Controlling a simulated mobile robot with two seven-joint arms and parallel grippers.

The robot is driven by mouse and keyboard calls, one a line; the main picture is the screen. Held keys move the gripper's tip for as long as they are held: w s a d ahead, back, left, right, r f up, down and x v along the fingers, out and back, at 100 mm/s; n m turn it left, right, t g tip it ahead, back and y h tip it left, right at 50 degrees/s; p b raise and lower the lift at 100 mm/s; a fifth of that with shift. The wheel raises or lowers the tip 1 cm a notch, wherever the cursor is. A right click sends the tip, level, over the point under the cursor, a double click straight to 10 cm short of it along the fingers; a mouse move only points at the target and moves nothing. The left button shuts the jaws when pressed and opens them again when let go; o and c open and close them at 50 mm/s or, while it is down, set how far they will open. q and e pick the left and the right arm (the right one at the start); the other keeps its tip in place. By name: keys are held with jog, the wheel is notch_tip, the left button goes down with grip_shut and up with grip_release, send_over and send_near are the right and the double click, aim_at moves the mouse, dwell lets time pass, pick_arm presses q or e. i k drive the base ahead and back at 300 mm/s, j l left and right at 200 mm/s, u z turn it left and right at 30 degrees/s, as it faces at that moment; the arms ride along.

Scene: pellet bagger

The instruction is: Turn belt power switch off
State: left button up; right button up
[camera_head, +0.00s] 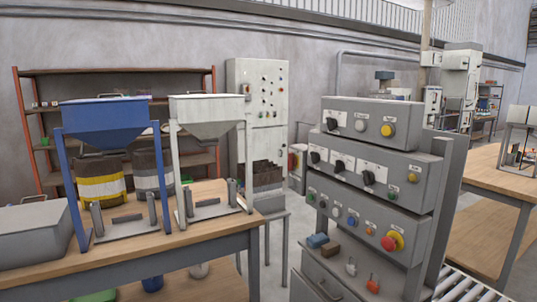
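The middle panel has three black rotary switches on white plates, the left one (314,157), the middle one (340,166) and the right one (368,177). The labels are too small to read, so I cannot tell which is the belt power switch or its setting. Neither of my grippers is in view.
A red emergency-stop button (392,241) sits low on the console. Small blue (317,240) and brown (330,249) blocks lie on its ledge. A wooden table (190,245) with blue (105,115) and white (207,110) hoppers stands left. A roller conveyor (465,288) lies at lower right.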

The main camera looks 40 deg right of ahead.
aim_at(292, 160)
jog(key=i+j+z, duration=0.2)
jog(key=i, duration=0.4)
jog(key=i+z, duration=0.2)
jog(key=i, duration=0.4)
